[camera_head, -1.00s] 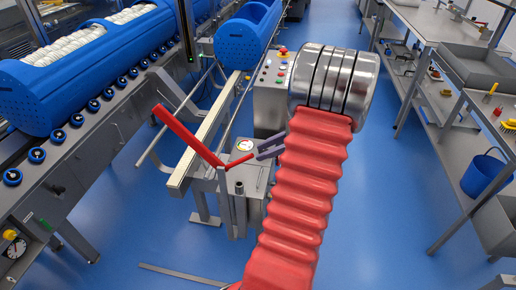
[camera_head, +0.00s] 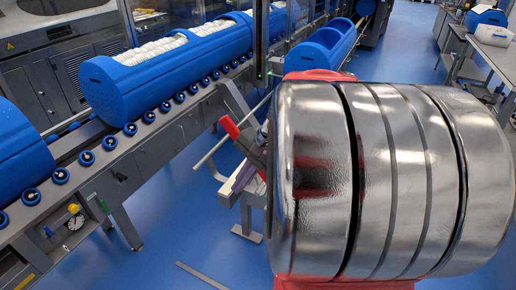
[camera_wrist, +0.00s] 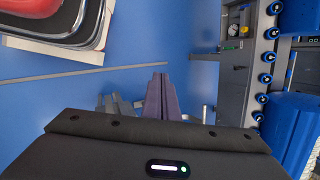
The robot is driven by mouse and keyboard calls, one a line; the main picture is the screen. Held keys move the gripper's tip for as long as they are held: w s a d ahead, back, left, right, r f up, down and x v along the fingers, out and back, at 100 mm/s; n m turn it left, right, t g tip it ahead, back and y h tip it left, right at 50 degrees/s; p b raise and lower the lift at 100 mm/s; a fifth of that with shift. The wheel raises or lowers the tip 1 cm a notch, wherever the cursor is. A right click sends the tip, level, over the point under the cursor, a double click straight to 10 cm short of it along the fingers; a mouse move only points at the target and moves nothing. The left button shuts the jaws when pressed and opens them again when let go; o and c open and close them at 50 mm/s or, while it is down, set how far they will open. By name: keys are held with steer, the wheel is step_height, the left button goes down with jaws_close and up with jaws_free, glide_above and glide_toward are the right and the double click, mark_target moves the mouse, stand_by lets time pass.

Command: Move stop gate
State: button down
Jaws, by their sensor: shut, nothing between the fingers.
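A red bar (camera_head: 229,127), which looks like the stop gate, stands tilted beside the pale rail in the head view. Only its upper end shows; my large chrome arm joint hides the rest and its mount. The red bar is not recognisable in the wrist view.
Blue tubs (camera_head: 165,72) filled with white items stand on a roller conveyor (camera_head: 115,150) at left. Another blue tub (camera_head: 322,45) is at the back centre. A workbench (camera_head: 480,55) is at the back right. Blue floor (camera_head: 165,215) is open in front.

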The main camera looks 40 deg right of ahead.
steer(key=s+a+r+n+h, duration=0.1)
steer(key=s+a+n, duration=0.3)
steer(key=a+n, duration=0.4)
steer(key=s+a+r+n+t+h, duration=0.1)
steer(key=s+a+r+n+h, duration=0.1)
steer(key=a+n, duration=0.6)
steer(key=s+a+r, duration=0.1)
steer(key=a+r, duration=0.1)
steer(key=a, duration=0.2)
steer(key=shift+s+r+t+h, duration=0.2)
steer(key=shift+s+t+h, duration=0.1)
steer(key=shift+s, duration=0.05)
steer(key=shift+a, duration=0.2)
